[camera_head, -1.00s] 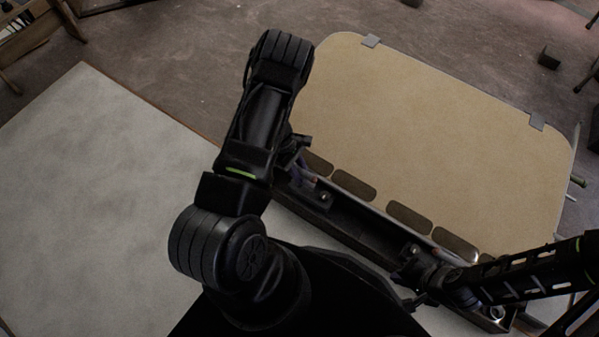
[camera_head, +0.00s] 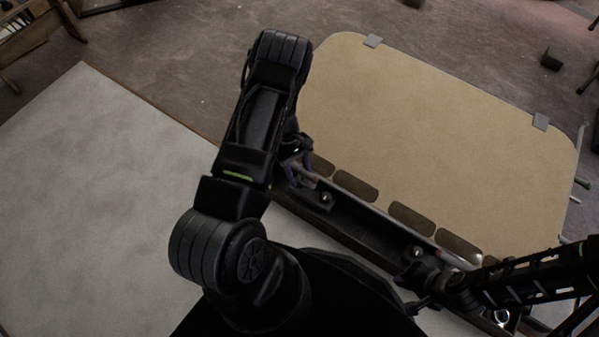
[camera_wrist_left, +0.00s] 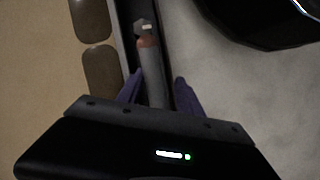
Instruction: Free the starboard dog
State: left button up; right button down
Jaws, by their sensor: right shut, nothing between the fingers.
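A tan panel (camera_head: 440,130) has a dark trough (camera_head: 365,225) along its near edge. In it are two dark brackets with round bolt-like heads, one left (camera_head: 325,197) and one right (camera_head: 418,252); I cannot tell which is the starboard dog. My left gripper (camera_head: 298,172) is at the trough's left end. In the left wrist view its purple fingers (camera_wrist_left: 160,92) stand apart on either side of a grey cylinder (camera_wrist_left: 153,75) with a brown band and a pale hex-like end. My right gripper (camera_head: 425,300) is shut and empty near the trough's right part, its fingertips hard to make out.
Several dark oval slots (camera_head: 356,187) line the panel's near edge. A metal ring (camera_head: 501,317) lies near the trough's right end. A pale flat surface (camera_head: 90,180) at left is clear.

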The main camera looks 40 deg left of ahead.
pick_arm(q)
jog(key=shift+o, duration=0.6)
jog(key=shift+w, duration=0.1)
jog(key=shift+w+a+r, duration=0.1)
jog(key=shift+r, duration=0.15)
jog(key=p+v, duration=0.2)
jog(key=v, duration=0.5)
jog(key=shift+r, duration=0.15)
